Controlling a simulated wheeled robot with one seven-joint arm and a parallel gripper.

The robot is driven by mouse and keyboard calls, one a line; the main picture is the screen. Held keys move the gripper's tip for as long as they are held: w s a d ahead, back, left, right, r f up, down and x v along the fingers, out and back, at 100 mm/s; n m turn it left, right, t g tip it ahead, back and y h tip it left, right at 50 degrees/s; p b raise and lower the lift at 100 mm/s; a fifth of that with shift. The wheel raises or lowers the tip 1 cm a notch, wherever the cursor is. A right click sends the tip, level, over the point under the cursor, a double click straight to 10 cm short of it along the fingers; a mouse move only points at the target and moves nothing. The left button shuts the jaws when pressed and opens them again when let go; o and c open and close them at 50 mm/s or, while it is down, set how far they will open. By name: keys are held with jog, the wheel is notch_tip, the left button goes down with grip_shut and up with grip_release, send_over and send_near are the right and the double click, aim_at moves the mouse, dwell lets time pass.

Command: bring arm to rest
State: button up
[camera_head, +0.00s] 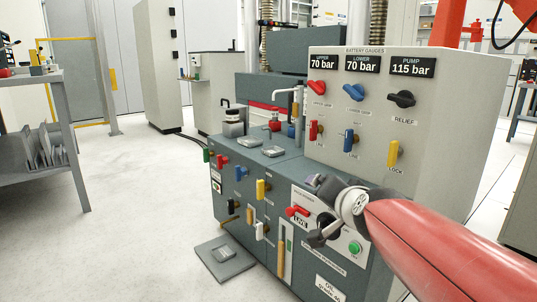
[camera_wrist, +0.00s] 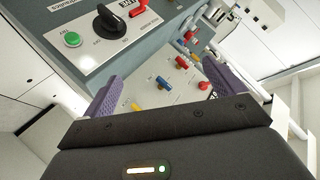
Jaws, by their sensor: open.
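My gripper (camera_wrist: 163,88) shows in the wrist view with its two purple-padded fingers apart and nothing between them. In the head view my red arm reaches in from the right, and its wrist end is in front of the grey hydraulic cabinet (camera_head: 288,166). Part of the cabinet's front panel is hidden behind the arm. In the wrist view a black rotary knob (camera_wrist: 110,22) and a green button (camera_wrist: 72,39) lie beyond the left finger, apart from it. Blue, yellow and red valve handles show between and past the fingers.
A gauge panel (camera_head: 430,125) with displays reading 70, 70 and 115 bar stands behind the cabinet. A grey plate (camera_head: 208,258) lies on the floor at its front left. A shelf table (camera_head: 75,135) stands at the far left. The floor between is clear.

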jog(key=s+d+f+n+g, duration=0.1)
jog(key=s+f+n+g, duration=0.15)
jog(key=s+f, duration=0.4)
jog(key=s+f+n+g+h, duration=0.1)
jog(key=s+f+n+g, duration=0.15)
jog(key=s, duration=0.65)
jog(key=s+d+f+n+g, duration=0.1)
jog(key=s+f+n+g, duration=0.15)
jog(key=s+f, duration=0.4)
notch_tip(320, 180, up, 14)
jog(key=s+p, duration=0.1)
jog(key=p, duration=1.2)
jog(key=shift+s+r, duration=0.2)
